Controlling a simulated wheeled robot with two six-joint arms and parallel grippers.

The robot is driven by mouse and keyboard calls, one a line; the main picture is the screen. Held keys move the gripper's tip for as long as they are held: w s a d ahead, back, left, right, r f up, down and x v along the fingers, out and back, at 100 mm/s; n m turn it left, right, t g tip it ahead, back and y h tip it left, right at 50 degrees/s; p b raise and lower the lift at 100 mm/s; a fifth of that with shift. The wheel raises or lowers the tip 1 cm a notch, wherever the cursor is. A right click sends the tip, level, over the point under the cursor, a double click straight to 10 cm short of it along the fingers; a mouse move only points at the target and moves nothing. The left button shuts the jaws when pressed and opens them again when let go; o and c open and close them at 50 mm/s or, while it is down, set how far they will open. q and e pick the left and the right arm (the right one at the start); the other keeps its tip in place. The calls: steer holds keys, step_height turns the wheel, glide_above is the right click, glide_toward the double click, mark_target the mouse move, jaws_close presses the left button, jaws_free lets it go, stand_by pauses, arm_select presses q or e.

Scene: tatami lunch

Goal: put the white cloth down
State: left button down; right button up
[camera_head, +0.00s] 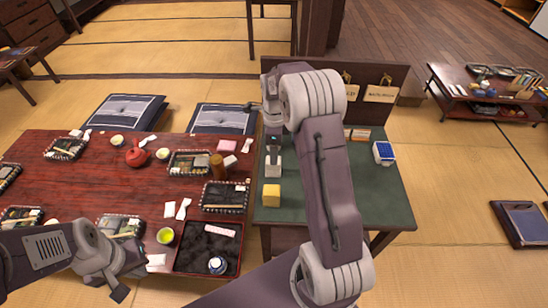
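A small white cloth (157,260) lies on the red table at its near side, below a cup of green tea and left of the black tray. My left gripper (132,282) is at the lower left, just left of the cloth. Its fingers look spread, with nothing seen between them, and it appears apart from the cloth.
The tea cup (166,236) and the black tray (190,262) with a white-blue pot (217,265) stand close to the cloth. Several bento boxes fill the red table (92,181). The green table (330,205) holds a yellow block (271,195) and a blue-white box (383,153).

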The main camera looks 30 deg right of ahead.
steer(key=s+a+n, duration=0.5)
steer(key=s+n, duration=0.4)
steer(key=n, duration=0.3)
steer(key=s+a+n+t, duration=0.1)
steer(key=s+a+n, duration=0.5)
steer(key=s+n, duration=0.3)
steer(key=n, duration=0.3)
steer(key=shift+s+a, duration=0.15)
